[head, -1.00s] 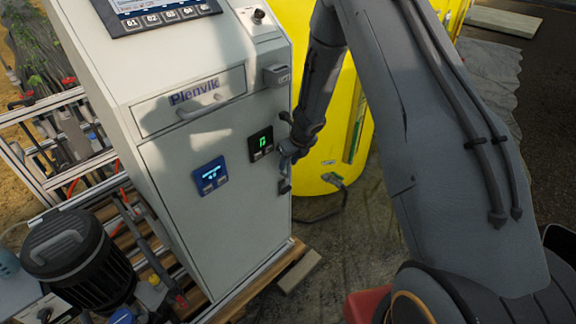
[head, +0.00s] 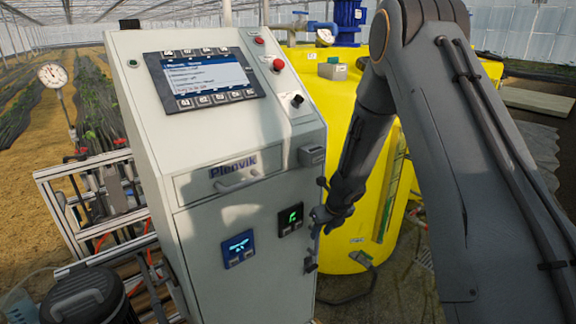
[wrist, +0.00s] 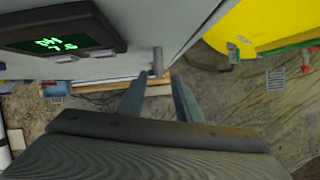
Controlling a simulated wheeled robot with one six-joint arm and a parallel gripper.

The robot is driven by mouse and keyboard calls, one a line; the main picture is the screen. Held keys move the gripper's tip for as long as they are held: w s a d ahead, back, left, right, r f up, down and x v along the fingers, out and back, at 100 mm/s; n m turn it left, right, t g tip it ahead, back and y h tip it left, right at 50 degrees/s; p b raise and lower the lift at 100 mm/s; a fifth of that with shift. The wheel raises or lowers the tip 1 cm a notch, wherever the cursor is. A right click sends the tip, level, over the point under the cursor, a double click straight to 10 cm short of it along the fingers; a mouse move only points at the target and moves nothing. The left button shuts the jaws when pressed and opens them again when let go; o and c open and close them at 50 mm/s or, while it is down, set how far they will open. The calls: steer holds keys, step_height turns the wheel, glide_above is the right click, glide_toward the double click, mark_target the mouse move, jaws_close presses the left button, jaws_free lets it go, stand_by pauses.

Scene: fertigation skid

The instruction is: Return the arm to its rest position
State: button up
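My gripper (head: 318,222) is at the right front edge of the grey Plenvik cabinet (head: 215,190), beside a small green-lit display (head: 290,219). In the wrist view its two fingers (wrist: 157,92) stand apart with a gap between them and nothing held. A small grey post (wrist: 158,62) on the cabinet shows just beyond the fingertips; I cannot tell whether they touch it. The same green display (wrist: 62,30) is at the upper left of the wrist view. My arm reaches down from the upper right of the head view, bent at the elbow.
A yellow tank (head: 345,115) stands close behind my forearm. A black motor (head: 88,300) is at lower left.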

steer(key=s+d+r+m+h, duration=0.25)
steer(key=s+r+m, duration=0.35)
steer(key=m, duration=0.5)
steer(key=s+d+r+m+h, duration=0.1)
steer(key=s+d+r+m, duration=0.2)
steer(key=s+r+m, duration=0.55)
steer(key=s+a+r+m+g+y, duration=0.1)
steer(key=s+a+r+m+g, duration=0.1)
steer(key=s+m, duration=1.4)
steer(key=a+m+g, duration=0.1)
steer(key=m, duration=0.3)
steer(key=shift+r+y, duration=0.2)
steer(key=shift+y, duration=0.15)
steer(key=shift+a+m, duration=0.1)
steer(key=shift+m, duration=0.15)
steer(key=shift+s, duration=0.1)
